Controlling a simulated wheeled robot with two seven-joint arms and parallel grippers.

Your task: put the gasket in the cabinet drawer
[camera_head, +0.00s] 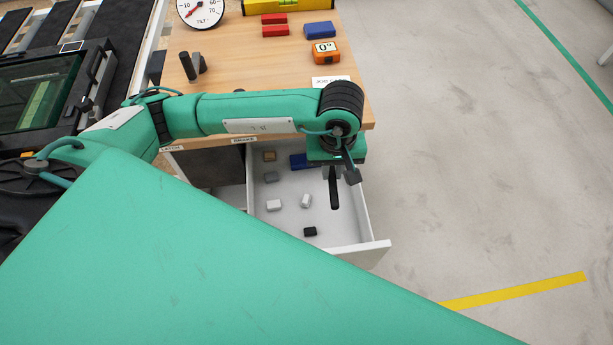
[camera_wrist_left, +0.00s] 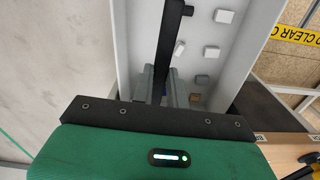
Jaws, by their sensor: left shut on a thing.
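The gasket is a long thin black strip (camera_head: 334,195). It hangs down from my left gripper (camera_head: 333,172), which is shut on its upper end. The cabinet drawer (camera_head: 290,228) is pulled open, white inside, and the gasket is over its right part; I cannot tell if its lower end touches the floor. In the left wrist view the gasket (camera_wrist_left: 168,45) runs away from the fingers (camera_wrist_left: 158,88) over the drawer (camera_wrist_left: 137,45). My right gripper is not in view.
Open floor lies right.

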